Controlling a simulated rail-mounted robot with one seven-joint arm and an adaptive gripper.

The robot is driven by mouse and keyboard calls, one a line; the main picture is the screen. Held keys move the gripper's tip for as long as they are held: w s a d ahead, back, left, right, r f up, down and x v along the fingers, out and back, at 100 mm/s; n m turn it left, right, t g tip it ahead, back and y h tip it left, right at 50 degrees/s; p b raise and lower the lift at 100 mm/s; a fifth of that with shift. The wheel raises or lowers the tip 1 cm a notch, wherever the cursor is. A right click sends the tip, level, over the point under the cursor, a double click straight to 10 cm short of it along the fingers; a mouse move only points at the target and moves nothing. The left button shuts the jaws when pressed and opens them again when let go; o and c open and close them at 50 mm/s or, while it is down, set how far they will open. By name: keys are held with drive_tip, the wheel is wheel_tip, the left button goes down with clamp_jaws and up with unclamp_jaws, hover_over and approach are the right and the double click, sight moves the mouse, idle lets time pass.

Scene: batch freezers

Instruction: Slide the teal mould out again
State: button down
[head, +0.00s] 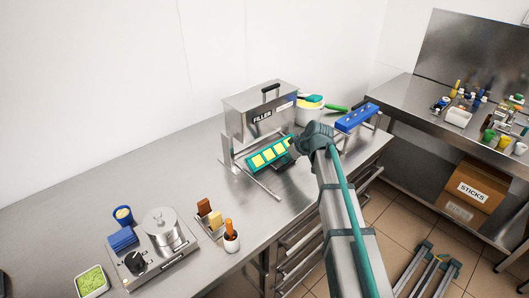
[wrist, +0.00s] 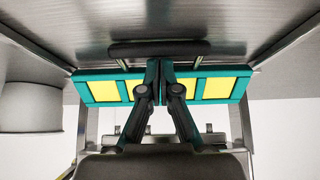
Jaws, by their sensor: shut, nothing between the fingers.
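The teal mould (head: 249,166) has a row of yellow-filled cells and sits tilted at the front of the filler (head: 245,117), below its steel box. In the wrist view the mould (wrist: 78,91) spans the middle. A dark bar handle (wrist: 130,50) on two metal posts runs along its edge. My gripper (head: 296,147) is at the mould's right end in the head view. In the wrist view my gripper (wrist: 160,70) has its fingers together across the mould's face, tips just short of the bar. It holds nothing. The fingers hide the mould's middle; I cannot tell if they touch it.
A white pot (head: 308,112) stands right behind the filler, with a blue mould (head: 357,117) on a stand further right. The bench is clear in front of the filler. A hotplate with a steel pot (head: 163,229) and small tubs stand at the front left.

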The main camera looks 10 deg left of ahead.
drive_tip(key=shift+s+d, duration=1.8)
drive_tip(key=shift+d, duration=0.2)
drive_tip(key=shift+s+d, duration=1.75)
drive_tip(key=shift+d, duration=0.25)
drive_tip(key=shift+s+d+b, duration=0.1)
drive_tip(key=shift+d+b, duration=0.05)
drive_tip(key=shift+b, duration=0.15)
drive_tip(key=shift+r, duration=0.15)
drive_tip(key=shift+p+v, duration=1.35)
drive_tip(key=shift+v, duration=1.3)
drive_tip(key=shift+r, duration=0.15)
